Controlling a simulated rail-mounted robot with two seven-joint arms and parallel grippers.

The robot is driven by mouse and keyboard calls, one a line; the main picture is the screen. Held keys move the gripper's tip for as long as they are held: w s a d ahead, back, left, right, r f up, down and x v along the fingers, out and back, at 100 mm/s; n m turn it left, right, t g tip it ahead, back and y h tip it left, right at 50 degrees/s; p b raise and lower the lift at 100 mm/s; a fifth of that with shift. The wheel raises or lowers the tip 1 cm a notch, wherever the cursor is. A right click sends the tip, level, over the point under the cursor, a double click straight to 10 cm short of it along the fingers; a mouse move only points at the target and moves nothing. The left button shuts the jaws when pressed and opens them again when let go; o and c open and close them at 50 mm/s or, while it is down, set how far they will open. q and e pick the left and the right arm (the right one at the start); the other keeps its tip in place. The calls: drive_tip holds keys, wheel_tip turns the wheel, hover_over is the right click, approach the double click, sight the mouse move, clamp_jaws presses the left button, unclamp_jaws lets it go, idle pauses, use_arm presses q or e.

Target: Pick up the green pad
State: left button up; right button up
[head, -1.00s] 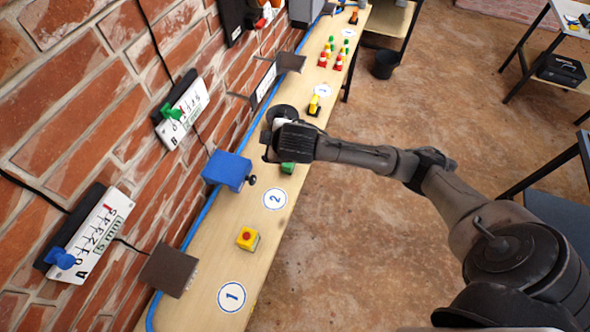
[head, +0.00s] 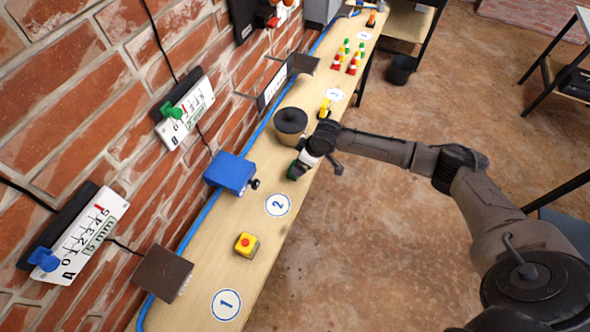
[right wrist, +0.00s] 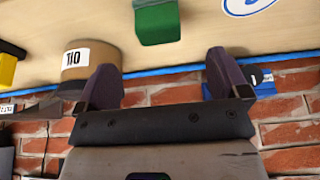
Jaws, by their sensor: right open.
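The green pad (head: 292,172) is a small block on the narrow wooden bench, just beyond the number 2 disc. In the head view my right gripper (head: 308,161) is right beside it and partly covers it. In the right wrist view the green pad (right wrist: 157,22) lies past the fingertips, roughly in line with the gap between them. My right gripper (right wrist: 165,75) is open, and nothing is between its two fingers. My left gripper is not in view.
A tan canister (head: 289,137) with a dark lid stands close by. A blue box (head: 229,173) with a black knob sits at the brick wall. A yellow block with a red button (head: 246,244) is on the nearer bench. Open floor lies right.

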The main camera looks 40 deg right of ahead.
sight(293, 165)
drive_tip(key=shift+b+x, duration=0.35)
drive_tip(key=shift+x, duration=4.4)
drive_tip(key=shift+w, duration=0.1)
drive_tip(key=shift+c, duration=0.2)
drive_tip(key=c, duration=1)
drive_tip(key=shift+r, duration=0.1)
drive_tip(key=shift+r, duration=0.5)
wheel_tip(293, 165, up, 3)
drive_tip(key=shift+f, duration=0.2)
drive_tip(key=s+d+r+p, duration=0.1)
drive_tip(key=s+d+r, duration=0.4)
drive_tip(key=s, duration=0.5)
drive_tip(key=shift+v, duration=1.15)
